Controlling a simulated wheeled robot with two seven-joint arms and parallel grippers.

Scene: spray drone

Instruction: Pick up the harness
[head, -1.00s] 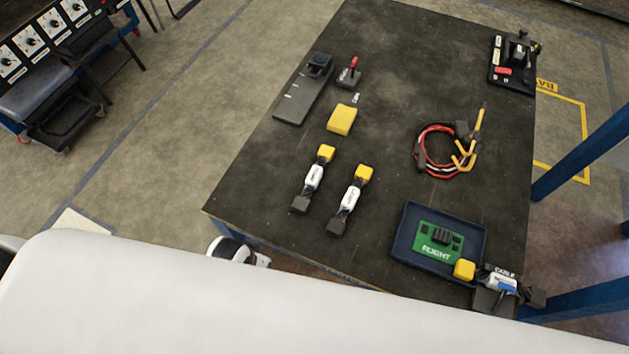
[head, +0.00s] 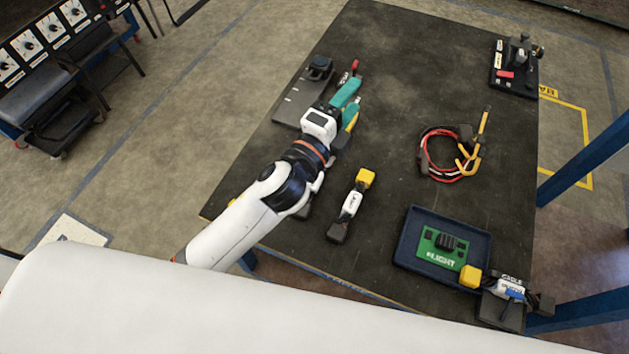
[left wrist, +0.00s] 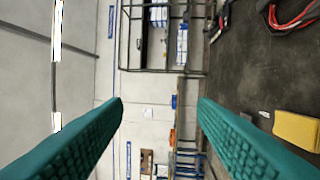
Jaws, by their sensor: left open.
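The harness (head: 447,152) is a loop of red, black and white wires with dark connectors and a yellow hooked part, lying on the right middle of the dark table. It shows partly in the left wrist view (left wrist: 292,12), cut by the top right edge. My left gripper (head: 357,97) has teal fingers, is open and empty, and is over the table well to the left of the harness. In the left wrist view the fingers (left wrist: 160,105) are spread wide with nothing between them. My right gripper is not in view.
A yellow block (left wrist: 297,130) lies close to my left gripper. A connector cable (head: 351,203) lies near the front. A blue tray (head: 404,254) holds a green board, with a cable piece (head: 505,288) beside it. The table between gripper and harness is clear.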

